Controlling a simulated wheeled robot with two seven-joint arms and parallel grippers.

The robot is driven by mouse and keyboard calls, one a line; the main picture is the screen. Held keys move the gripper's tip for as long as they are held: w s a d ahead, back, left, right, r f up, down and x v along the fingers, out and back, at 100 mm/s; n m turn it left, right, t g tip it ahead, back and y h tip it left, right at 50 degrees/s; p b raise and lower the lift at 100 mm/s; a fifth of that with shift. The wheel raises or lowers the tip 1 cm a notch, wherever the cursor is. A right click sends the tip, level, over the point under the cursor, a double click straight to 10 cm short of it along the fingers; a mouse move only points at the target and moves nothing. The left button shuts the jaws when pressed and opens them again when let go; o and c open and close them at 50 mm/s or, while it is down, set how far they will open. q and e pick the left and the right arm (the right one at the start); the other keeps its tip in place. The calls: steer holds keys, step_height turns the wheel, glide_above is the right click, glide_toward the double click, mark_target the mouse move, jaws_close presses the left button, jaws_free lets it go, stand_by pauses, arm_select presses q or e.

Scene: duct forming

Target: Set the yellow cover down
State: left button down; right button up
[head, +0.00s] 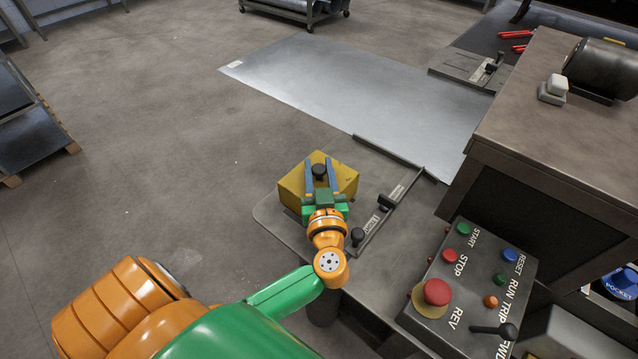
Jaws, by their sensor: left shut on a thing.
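The yellow cover (344,177) is a box-like piece with a black knob (319,170) on top. It is at the left end of the grey machine table, near the table's rounded corner. My left gripper (320,178) is above it, its two blue fingers closed on the knob. I cannot tell whether the cover touches the table. My right gripper is not in view.
A control box (472,285) with a red stop button and a lever stands at the lower right. A guide bar with a black handle (386,202) lies right of the cover. A large metal sheet (340,85) extends behind. Bare table (285,222) shows left of my wrist.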

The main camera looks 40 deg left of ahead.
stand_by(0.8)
arm_select(q)
step_height(320, 180, up, 4)
steer(key=shift+w+f+p, duration=0.15)
steer(key=shift+f+p, duration=0.1)
steer(key=shift+p, duration=0.35)
steer(key=s+d+r+p, duration=0.3)
steer(key=s+r+p, duration=0.3)
steer(key=s+r, duration=0.55)
steer(key=d+f+m+t+h+b, duration=0.2)
steer(key=d+f+h+b, duration=0.1)
steer(key=d+f, duration=0.3)
steer(key=shift+d+b, duration=0.3)
steer(key=shift+d, duration=0.4)
